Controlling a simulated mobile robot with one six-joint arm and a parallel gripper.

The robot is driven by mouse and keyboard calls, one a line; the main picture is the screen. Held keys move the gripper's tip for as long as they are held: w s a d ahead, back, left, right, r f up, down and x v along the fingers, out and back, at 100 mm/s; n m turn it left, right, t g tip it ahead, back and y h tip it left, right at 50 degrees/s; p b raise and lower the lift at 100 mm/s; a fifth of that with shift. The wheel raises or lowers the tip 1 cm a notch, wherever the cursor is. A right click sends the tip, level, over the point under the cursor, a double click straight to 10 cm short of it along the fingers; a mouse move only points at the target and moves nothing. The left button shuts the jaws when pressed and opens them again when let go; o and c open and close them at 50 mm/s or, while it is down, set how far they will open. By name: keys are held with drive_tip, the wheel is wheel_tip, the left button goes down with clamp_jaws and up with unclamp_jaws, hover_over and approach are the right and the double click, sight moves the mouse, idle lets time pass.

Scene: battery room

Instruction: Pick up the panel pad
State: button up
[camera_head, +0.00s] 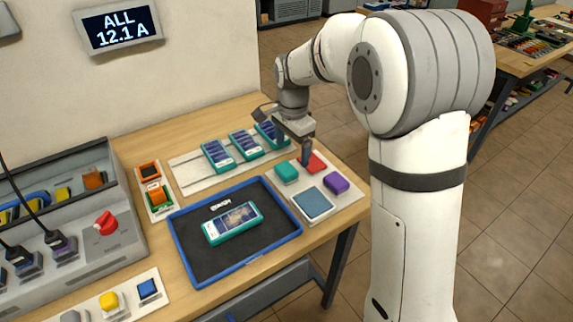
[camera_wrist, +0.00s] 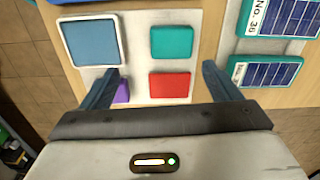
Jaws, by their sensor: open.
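No label marks which item is the panel pad. A white board (camera_head: 299,193) at the table's right end bears a large white-bordered blue square (camera_head: 315,203), a teal block (camera_head: 286,172), a red block (camera_head: 316,162) and a purple block (camera_head: 336,183). My gripper (camera_head: 292,146) is open and empty above the board's back end. In the wrist view, the red block (camera_wrist: 170,85) and teal block (camera_wrist: 171,42) show between the spread fingers (camera_wrist: 161,70). The blue square (camera_wrist: 91,42) lies left of them; the left finger partly hides the purple block (camera_wrist: 122,92).
A blue-rimmed black tray (camera_head: 183,248) holding a teal-framed panel (camera_head: 232,223) lies in front. Several teal-framed panels stand on a pale strip (camera_head: 190,178) behind it, close left of my gripper. A grey console (camera_head: 118,245) stands at left.

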sight(286, 168)
drive_tip(key=shift+w+a+f+m, duration=0.4)
drive_tip(key=shift+w+a+f, duration=0.25)
drive_tip(key=shift+a+f, duration=0.15)
wheel_tip(286, 168, down, 8)
drive_tip(key=shift+r, duration=0.2)
drive_tip(key=shift+c, duration=0.4)
drive_tip(key=c, duration=1)
